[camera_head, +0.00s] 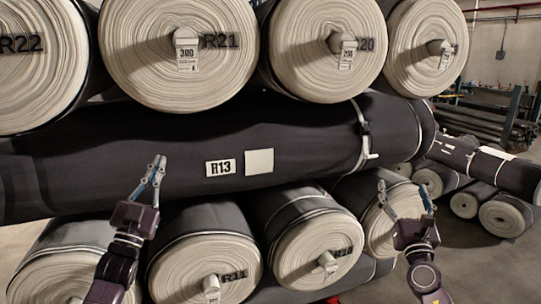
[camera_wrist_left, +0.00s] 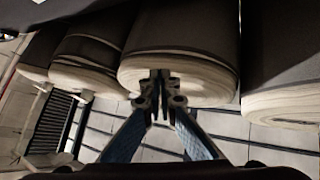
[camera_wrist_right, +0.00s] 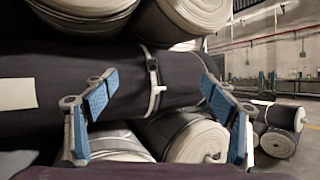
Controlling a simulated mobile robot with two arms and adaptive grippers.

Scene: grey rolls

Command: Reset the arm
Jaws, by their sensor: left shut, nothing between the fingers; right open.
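My left gripper (camera_head: 156,168) is raised in front of the long dark roll (camera_head: 100,150) marked R13. Its fingers are together with nothing between them; the left wrist view shows the closed fingertips (camera_wrist_left: 160,85) in front of a roll's pale end. My right gripper (camera_head: 405,190) is raised at the right, in front of the lower rolls' ends. Its fingers are spread wide and empty, as the right wrist view (camera_wrist_right: 155,90) also shows. Both grippers point upward in the head view and appear apart from each other. Whether either touches a roll cannot be told.
Pale-ended rolls with tags, such as the one marked R21 (camera_head: 150,50), lie in a row above. Lower rolls, including R11 (camera_head: 205,265), lie in a row beneath R13. More rolls (camera_head: 505,215) lie at the right. Open floor (camera_head: 470,270) shows at the lower right.

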